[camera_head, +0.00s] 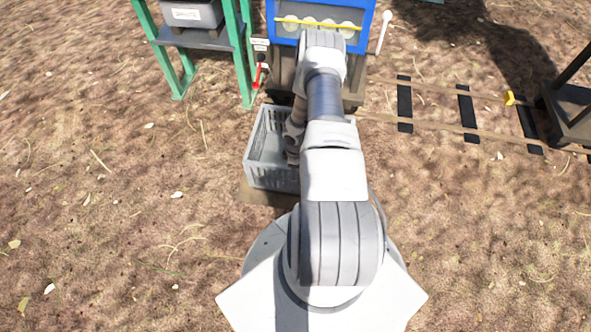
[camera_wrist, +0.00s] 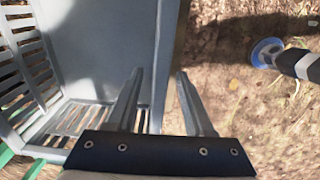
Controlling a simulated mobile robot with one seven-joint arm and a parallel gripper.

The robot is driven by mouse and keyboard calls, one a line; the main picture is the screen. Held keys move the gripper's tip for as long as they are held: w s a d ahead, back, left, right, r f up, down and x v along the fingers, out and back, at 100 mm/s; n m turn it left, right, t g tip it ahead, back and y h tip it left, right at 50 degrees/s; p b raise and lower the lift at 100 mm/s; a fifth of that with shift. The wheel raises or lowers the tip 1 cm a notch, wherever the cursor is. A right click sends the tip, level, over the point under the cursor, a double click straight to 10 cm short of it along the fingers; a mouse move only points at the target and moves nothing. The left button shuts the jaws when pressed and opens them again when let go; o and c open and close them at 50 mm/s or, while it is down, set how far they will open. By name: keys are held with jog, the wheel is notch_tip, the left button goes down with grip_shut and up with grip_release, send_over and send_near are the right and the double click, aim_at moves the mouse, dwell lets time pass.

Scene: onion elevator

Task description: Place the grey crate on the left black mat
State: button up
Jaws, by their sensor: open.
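The grey crate (camera_head: 268,178) is a slatted, open-topped box standing on a brown board (camera_head: 258,194), partly hidden behind my arm in the head view. In the wrist view the crate (camera_wrist: 95,45) fills the left side, with its slatted wall and floor showing. My gripper (camera_wrist: 159,75) is open, its two fingers apart at the crate's right-hand wall. The wall's edge appears to lie between them; I cannot tell whether they touch it. In the head view my arm hides the fingers. I cannot make out a left black mat in either view.
A green frame (camera_head: 245,60) holding a dark grey box (camera_head: 192,13) stands behind and left. A blue-framed machine (camera_head: 320,22) with a yellow bar stands behind the crate. Rails with black ties (camera_head: 467,112) and a dark cart (camera_head: 570,108) are at right. Ground at left is open.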

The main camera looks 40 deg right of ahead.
jog(key=w+d+r+m+h+p, duration=0.1)
jog(key=w+r+p, duration=0.15)
jog(key=r, duration=1.15)
jog(key=w+r+m+h+p, duration=0.1)
jog(key=w+r, duration=0.3)
jog(key=r, duration=1)
jog(key=a+r+m+t+h, duration=0.1)
jog(key=a+r, duration=0.2)
jog(key=r, duration=0.7)
jog(key=a+r+m+t, duration=0.1)
jog(key=a+r, duration=0.1)
jog(key=r, duration=0.7)
jog(key=s+a+r+m+t, duration=0.1)
jog(key=s+a+r, duration=0.25)
jog(key=r, duration=0.35)
jog(key=s+a+r+m, duration=0.1)
jog(key=s+a+r, duration=0.1)
jog(key=a+r, duration=0.35)
jog(key=s+a+r+m+t+y, duration=0.1)
jog(key=s+a+r, duration=0.3)
jog(key=s, duration=0.3)
jog(key=s+a+r+m+t+y, duration=0.1)
jog(key=s+a+r+y, duration=0.1)
jog(key=s+a+r, duration=0.2)
jog(key=s+a, duration=0.2)
jog(key=s, duration=0.1)
jog(key=shift+s+a+r, duration=0.15)
jog(key=shift+s+a, duration=0.15)
jog(key=shift+s, duration=0.1)
jog(key=shift+r, duration=0.1)
